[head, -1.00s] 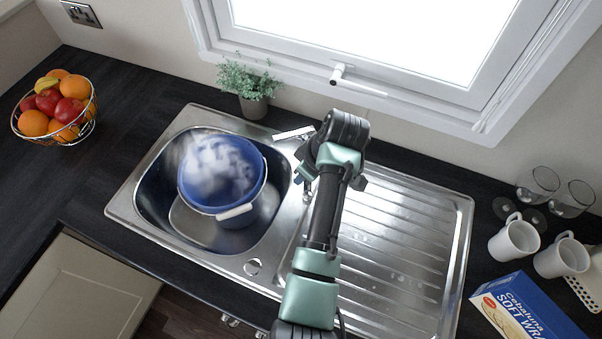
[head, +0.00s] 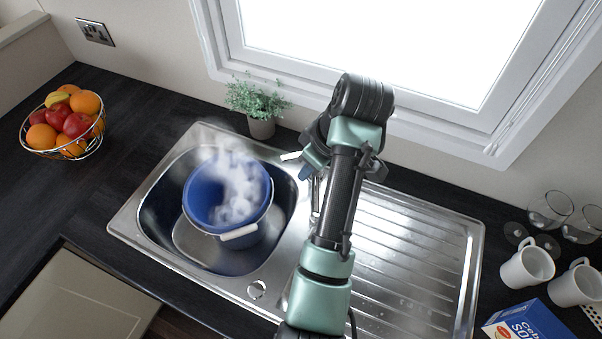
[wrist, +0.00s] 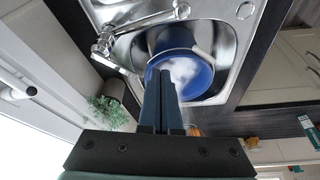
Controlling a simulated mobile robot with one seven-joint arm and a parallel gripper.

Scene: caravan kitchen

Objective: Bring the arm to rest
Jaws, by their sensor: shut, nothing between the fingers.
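My arm reaches up from the bottom middle of the head view and bends at the top near the window. My gripper (head: 308,168) shows only in part there, at the left of the bend, close to the tap (head: 291,156). In the wrist view my gripper (wrist: 165,85) has its two fingers together with nothing between them. Beyond the fingertips in that view is the blue bucket (wrist: 203,80), apart from them as far as I can tell.
The steaming blue bucket (head: 250,238) stands in the sink basin (head: 160,215). A plant (head: 262,125) stands behind it by the window (head: 240,66). A fruit basket (head: 65,152) is at left. Mugs (head: 527,268), glasses and a box (head: 525,322) are at right. The drainboard (head: 420,240) is clear.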

